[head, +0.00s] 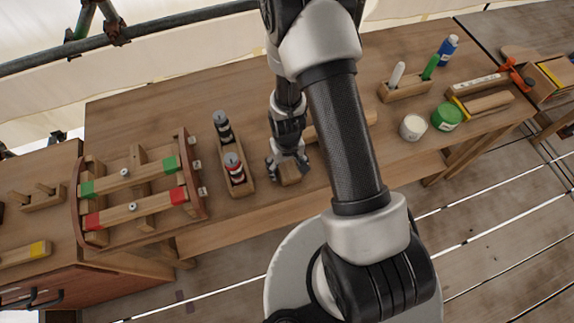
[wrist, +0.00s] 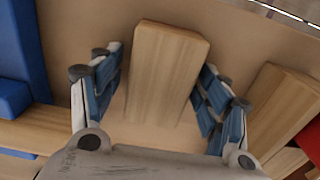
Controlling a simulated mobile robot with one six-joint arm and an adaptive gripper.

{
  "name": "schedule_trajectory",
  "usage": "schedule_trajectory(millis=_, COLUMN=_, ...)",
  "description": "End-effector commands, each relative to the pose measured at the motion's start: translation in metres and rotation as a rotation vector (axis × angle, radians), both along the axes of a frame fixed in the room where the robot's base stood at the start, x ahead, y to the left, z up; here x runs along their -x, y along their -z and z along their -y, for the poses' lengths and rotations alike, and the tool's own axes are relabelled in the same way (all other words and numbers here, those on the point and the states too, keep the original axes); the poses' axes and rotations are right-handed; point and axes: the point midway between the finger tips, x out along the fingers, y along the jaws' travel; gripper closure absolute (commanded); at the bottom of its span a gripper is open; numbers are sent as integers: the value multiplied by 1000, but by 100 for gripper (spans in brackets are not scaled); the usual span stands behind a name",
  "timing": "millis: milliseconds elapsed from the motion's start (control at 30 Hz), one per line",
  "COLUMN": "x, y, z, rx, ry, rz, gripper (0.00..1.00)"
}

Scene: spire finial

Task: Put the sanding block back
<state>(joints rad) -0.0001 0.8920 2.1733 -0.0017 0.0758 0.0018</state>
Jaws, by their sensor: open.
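A plain pale wooden block, apparently the sanding block (head: 290,178), is at the middle of the bench near its front edge. In the wrist view the block (wrist: 168,65) lies lengthwise between the two fingers. My gripper (head: 288,163) is open and reaches down around the block; it also shows in the wrist view (wrist: 156,75). Gaps show between the block and both fingers, so it is not gripped. The near end of the block is hard to make out above the gripper body.
A wooden tray (head: 248,187) with two dark-capped bottles stands close left of my gripper. A wooden frame (head: 145,222) with red and green marks is further left. A wooden piece (head: 371,117) lies partly behind my arm. Jars, including a green one (head: 447,116), stand right.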

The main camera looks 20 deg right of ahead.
Motion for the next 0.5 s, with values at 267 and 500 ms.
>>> schedule_trajectory(millis=267, x=-1, y=-34, z=0, rx=0, ry=0, rz=4, gripper=30)
schedule_trajectory(millis=500, x=-1, y=-87, z=0, rx=0, ry=0, rz=4, gripper=30)
